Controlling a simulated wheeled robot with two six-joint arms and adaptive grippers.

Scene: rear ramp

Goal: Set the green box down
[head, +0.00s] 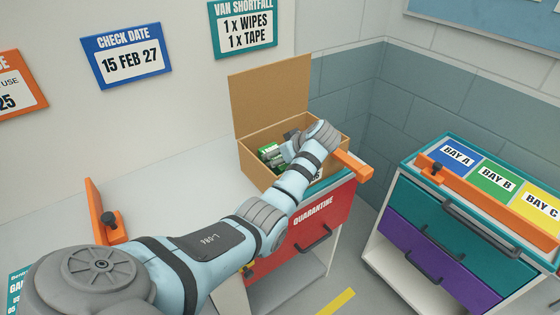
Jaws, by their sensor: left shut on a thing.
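The green box (268,153), green with white parts, shows inside the open cardboard box (258,174). My left arm reaches in from the left. My left gripper (284,149) is at the mouth of the cardboard box, shut on the green box. The wrist hides much of the gripper and part of the green box. I cannot tell whether the green box touches the bottom of the cardboard box. My right gripper is not in view.
The cardboard box stands on a cabinet with a red quarantine drawer (318,222), its flap (270,95) raised behind. An orange rail end (353,167) is right of the wrist. A cabinet with bay labels (495,178) stands at right. The white counter (165,200) looks clear.

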